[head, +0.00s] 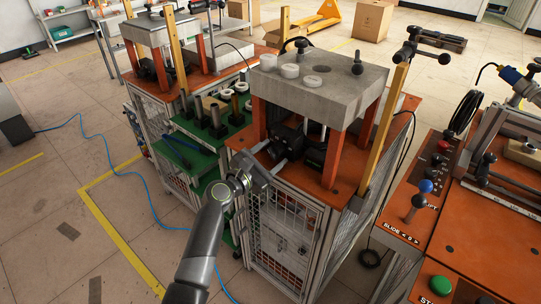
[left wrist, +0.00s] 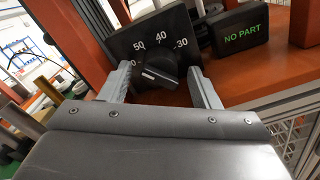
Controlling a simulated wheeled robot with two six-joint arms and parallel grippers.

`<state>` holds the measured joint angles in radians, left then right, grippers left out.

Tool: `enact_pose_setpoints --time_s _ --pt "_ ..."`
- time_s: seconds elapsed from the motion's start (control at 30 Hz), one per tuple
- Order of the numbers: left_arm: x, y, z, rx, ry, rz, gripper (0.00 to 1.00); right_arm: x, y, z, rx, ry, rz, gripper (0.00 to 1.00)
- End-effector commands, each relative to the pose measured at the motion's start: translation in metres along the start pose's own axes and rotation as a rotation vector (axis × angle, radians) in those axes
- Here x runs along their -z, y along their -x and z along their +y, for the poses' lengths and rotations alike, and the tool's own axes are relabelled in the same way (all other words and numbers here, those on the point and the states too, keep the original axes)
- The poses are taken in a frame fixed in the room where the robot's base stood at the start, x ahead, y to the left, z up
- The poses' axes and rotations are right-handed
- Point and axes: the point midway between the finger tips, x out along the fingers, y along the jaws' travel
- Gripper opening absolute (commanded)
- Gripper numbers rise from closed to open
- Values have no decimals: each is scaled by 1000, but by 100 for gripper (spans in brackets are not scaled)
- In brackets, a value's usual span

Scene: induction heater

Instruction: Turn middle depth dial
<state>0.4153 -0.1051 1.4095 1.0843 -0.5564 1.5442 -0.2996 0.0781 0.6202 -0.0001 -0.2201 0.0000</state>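The depth dial (left wrist: 160,70) is a black knob on a black plate. The plate carries the white numbers 50, 40 and 30, and one more number at its left is partly hidden. A white line on the knob lies slanted on its lower left side. My left gripper (left wrist: 161,80) is open, with one grey finger on each side of the knob; I cannot tell whether they touch it. In the head view, my left gripper (head: 268,165) is at the front of the middle machine, by the black dial box (head: 286,136). My right gripper is not in view.
A screen reading NO PART (left wrist: 240,28) stands right of the dial. Orange posts (head: 337,158) and a grey top block (head: 318,85) frame the dial's space. Another machine (head: 165,50) stands behind at left. A control panel (head: 412,208) with a blue-topped lever is at right.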

Motion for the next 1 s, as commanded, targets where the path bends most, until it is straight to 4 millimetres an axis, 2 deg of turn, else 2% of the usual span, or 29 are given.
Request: enact_pose_setpoints --time_s 0.23,0.37,0.57,1.0 --pt "0 2 0 0 1 0 56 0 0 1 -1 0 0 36" --pt "0 12 0 -1 1 1 56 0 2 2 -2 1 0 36" --pt "1 48 0 -2 0 3 56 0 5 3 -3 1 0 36" --pt "1 144 0 0 -1 3 56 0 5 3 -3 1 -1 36"
